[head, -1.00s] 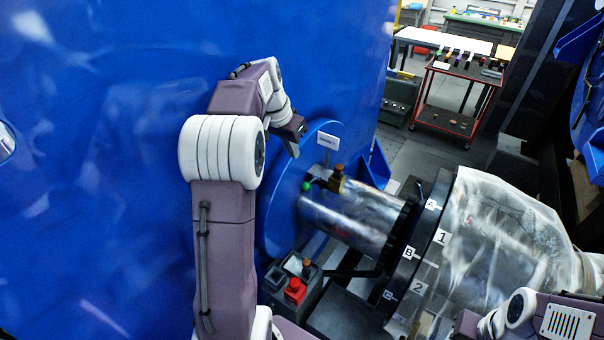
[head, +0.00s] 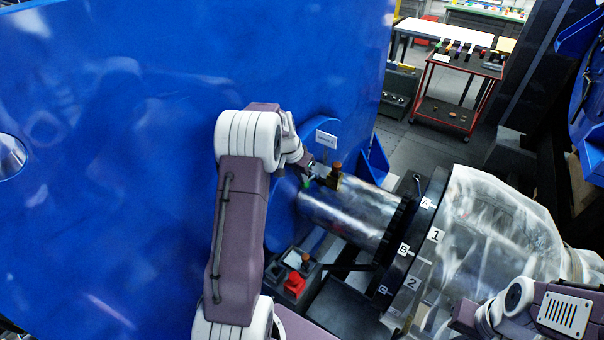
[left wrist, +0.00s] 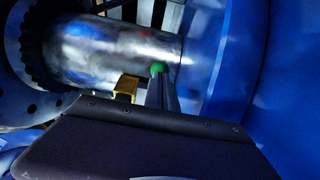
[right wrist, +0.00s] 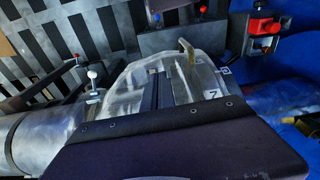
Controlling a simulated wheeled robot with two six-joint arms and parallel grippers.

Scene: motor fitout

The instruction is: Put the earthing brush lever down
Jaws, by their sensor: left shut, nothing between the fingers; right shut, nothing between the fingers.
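The earthing brush lever shows mainly as a green knob (head: 306,183) at the blue end of the bare steel shaft (head: 345,217). The knob (left wrist: 158,68) also shows in the left wrist view, just beyond my left fingertips; its arm is mostly hidden. A brass-coloured brush block (head: 335,178) sits close by on top of the shaft. My left gripper (head: 309,170) is shut and empty, right at the knob; whether they touch I cannot tell. My right gripper (right wrist: 162,75) is shut and empty, over the plastic-wrapped part, far from the lever.
A black flange (head: 412,245) with lettered tags and the plastic-wrapped body (head: 490,240) stand right of the shaft. A control box with a red button (head: 294,285) is below the shaft. The blue housing wall (head: 150,170) is close to my left arm. A red trolley (head: 446,110) stands behind.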

